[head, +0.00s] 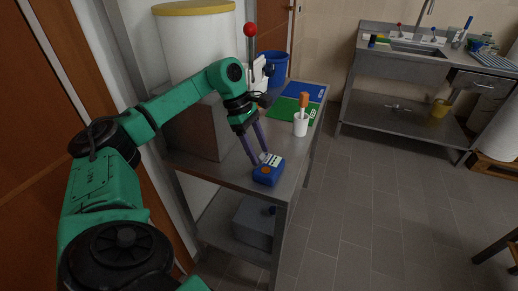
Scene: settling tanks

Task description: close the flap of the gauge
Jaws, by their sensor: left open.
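The gauge appears to be the small blue box (268,170) with an orange spot and a pale panel, lying near the front corner of the metal table (235,174). I cannot tell how its flap stands at this size. My left gripper (257,160) reaches down from above with its two purple fingers apart and nothing visible between them. Its fingertips are at the box's far left edge; I cannot tell whether they touch it. My right gripper is not in view.
A white cup (300,124) holding an orange-handled tool stands behind the gauge, near a green mat (285,109) and a blue bucket (272,68). A large white container (200,50) stands at the left on a box. A sink bench (400,70) is across the clear tiled floor.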

